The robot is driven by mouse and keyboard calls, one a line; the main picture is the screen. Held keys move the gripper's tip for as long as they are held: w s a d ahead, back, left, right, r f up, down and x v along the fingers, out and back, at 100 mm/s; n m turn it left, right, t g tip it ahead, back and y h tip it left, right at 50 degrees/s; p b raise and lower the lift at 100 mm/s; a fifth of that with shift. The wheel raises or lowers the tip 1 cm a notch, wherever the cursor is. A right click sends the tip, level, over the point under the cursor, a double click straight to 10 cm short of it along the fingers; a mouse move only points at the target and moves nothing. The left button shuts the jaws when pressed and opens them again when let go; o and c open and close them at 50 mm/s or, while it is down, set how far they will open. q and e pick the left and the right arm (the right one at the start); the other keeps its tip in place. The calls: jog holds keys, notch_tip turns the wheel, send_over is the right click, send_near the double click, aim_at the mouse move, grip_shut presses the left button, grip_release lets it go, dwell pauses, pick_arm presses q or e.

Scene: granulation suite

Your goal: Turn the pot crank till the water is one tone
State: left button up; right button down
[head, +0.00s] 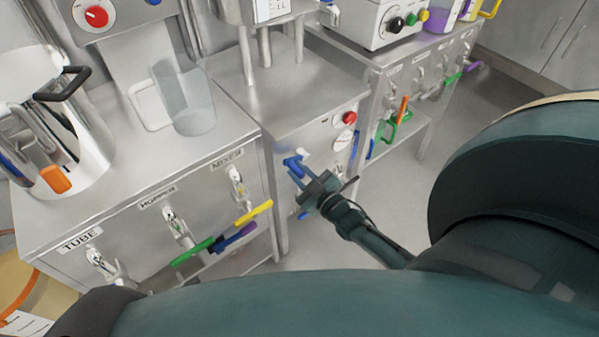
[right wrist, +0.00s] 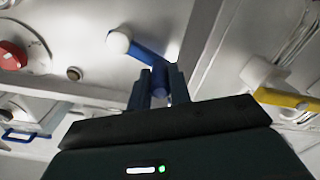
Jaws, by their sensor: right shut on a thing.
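A blue crank (head: 292,162) with a white hub sits on the left side of the middle steel cabinet's front. In the right wrist view the crank (right wrist: 148,52) runs from its white hub down to the right, to a blue grip. My right gripper (head: 303,178) is shut on that grip; its fingers (right wrist: 160,85) stand on either side of it. A steel vessel on legs (head: 262,36) stands above the cabinet, cut off by the top edge. I cannot see any water or its tone. My left gripper is not in view.
A clear jug (head: 182,98) stands on the left counter (head: 225,118), beside a steel pot (head: 85,150). Taps labelled TUBE, HOPPER and MIXER (head: 237,183) have coloured levers below. The floor (head: 400,190) at right is clear.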

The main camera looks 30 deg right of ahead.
jog(key=shift+r, duration=0.1)
dwell(0.3)
jog(key=c, duration=1.3)
grip_release()
jog(key=s, duration=0.8)
jog(key=s+d+p, duration=0.1)
jog(key=s, duration=0.4)
